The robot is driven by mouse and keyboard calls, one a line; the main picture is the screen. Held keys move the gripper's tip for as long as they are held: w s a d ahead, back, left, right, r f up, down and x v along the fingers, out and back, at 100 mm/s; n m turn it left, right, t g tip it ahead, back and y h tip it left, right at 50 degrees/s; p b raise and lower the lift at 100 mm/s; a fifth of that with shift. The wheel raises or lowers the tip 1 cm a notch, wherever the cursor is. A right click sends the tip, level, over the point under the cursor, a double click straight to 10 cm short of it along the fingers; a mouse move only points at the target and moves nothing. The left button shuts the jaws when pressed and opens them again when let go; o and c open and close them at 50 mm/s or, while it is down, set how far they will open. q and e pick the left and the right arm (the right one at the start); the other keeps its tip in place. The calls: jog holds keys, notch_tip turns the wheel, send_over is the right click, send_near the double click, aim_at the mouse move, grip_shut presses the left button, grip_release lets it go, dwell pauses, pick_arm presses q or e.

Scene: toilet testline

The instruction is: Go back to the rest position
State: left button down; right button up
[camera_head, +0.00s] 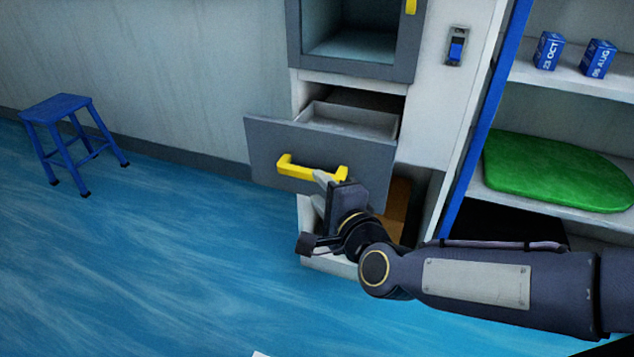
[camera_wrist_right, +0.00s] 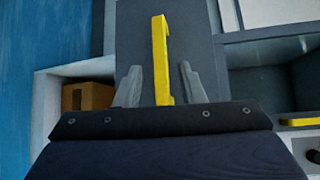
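The grey drawer (camera_head: 268,140) under the cabinet's glass-fronted box is pulled out. Its front bears a yellow handle (camera_head: 300,167), which also shows in the right wrist view (camera_wrist_right: 160,55). My right gripper (camera_head: 325,182) is at the right end of this handle. In the right wrist view my right gripper (camera_wrist_right: 160,78) is open, with one finger on each side of the handle and a visible gap to each. Whether the fingertips reach past the handle bar, I cannot tell. My left gripper is not in view.
A blue stool (camera_head: 62,108) stands on the blue floor at left. A lower opening holds a brown box (camera_head: 396,212), partly hidden by my arm.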

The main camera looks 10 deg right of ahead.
jog(key=s+d+f+n+g, duration=0.3)
jog(key=s+n, duration=0.2)
jog(key=s, duration=0.2)
jog(key=s+d+f+n+g, duration=0.2)
jog(key=s+f+n+g, duration=0.2)
jog(key=s+n, duration=0.25)
jog(key=s+d+f+n+g, duration=0.3)
jog(key=s+n, duration=0.1)
jog(key=s, duration=0.4)
notch_tip(320, 180, up, 34)
jog(key=p, duration=3.3)
jog(key=shift+f+p, duration=0.25)
jog(key=shift+p, duration=0.05)
